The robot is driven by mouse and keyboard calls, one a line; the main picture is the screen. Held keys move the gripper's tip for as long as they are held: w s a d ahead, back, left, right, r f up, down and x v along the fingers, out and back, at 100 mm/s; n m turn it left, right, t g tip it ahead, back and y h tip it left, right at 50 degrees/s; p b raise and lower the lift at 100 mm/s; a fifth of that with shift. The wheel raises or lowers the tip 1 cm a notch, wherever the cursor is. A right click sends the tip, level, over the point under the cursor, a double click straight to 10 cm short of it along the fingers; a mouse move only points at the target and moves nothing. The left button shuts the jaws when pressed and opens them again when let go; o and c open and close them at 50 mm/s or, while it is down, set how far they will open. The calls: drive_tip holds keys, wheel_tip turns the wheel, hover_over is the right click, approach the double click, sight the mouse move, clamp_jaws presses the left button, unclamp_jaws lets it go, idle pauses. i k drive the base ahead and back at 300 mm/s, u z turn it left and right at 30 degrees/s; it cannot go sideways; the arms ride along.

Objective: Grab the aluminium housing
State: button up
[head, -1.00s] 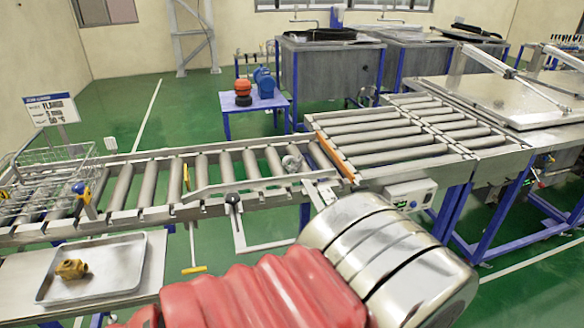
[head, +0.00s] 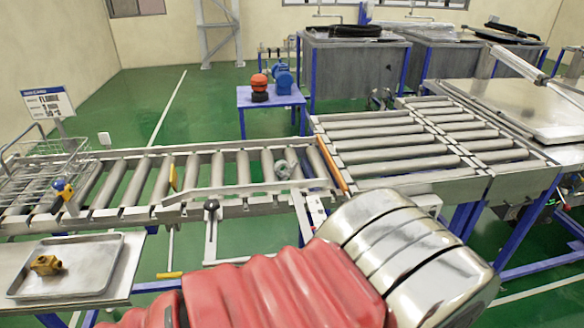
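My arm, with a red bellows sleeve and polished metal segments, fills the lower middle of the head view, in front of the conveyor. My gripper is not in view, and nothing is seen touching the housing.
The roller conveyor (head: 118,187) has a raised side rail and a lever handle (head: 211,206) on its near side. A wire basket (head: 35,170) stands at its left end. A metal tray (head: 95,275) with a yellow-brown fitting (head: 46,264) lies front left. A blue table (head: 268,98) stands behind.

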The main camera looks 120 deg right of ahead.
sight(283, 174)
drive_tip(key=z, duration=0.05)
drive_tip(key=k, duration=2.25)
drive_tip(key=z, duration=0.9)
drive_tip(key=i, duration=1)
